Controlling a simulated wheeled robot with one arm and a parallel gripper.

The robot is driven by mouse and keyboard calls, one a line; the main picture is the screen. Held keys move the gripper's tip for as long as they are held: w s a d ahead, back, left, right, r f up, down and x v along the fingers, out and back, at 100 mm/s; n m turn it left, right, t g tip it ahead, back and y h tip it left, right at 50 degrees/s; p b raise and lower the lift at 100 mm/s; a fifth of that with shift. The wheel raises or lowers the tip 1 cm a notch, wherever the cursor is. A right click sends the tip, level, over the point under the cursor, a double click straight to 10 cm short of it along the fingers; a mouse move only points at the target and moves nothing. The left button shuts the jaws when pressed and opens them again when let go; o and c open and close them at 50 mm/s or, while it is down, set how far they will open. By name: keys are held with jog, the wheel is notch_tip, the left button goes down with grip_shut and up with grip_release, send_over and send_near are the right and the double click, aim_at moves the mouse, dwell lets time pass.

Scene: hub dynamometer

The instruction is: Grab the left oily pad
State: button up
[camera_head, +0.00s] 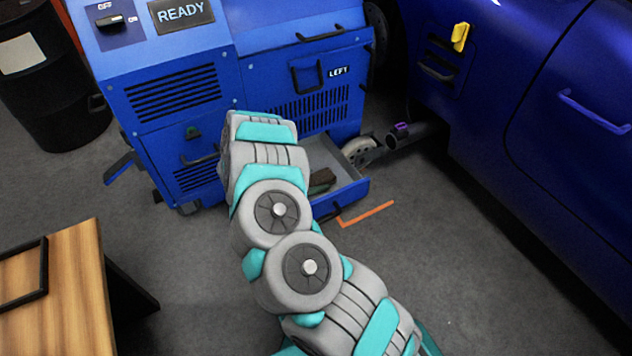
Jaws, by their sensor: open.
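A blue machine cabinet (180,100) stands at upper left, with a panel labelled "LEFT" (338,72). Below that panel a low drawer (346,192) is pulled open. In it lies a small dark brown and greenish thing (322,181), which looks like an oily pad; my arm covers part of the drawer and perhaps part of this thing. My arm reaches from the bottom right up to the front of the cabinet, over the drawer's left side. My gripper itself is hidden behind the arm, so its place relative to the pad cannot be seen.
A blue car (560,130) stands at right, with a yellow thing (460,37) on its side. A wheel hub (360,150) is beside the drawer. A wooden table (70,300) is at lower left, a black drum (50,80) at upper left. Grey floor is clear between.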

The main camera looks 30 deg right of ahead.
jog(key=c, duration=1.3)
jog(key=shift+r, duration=0.1)
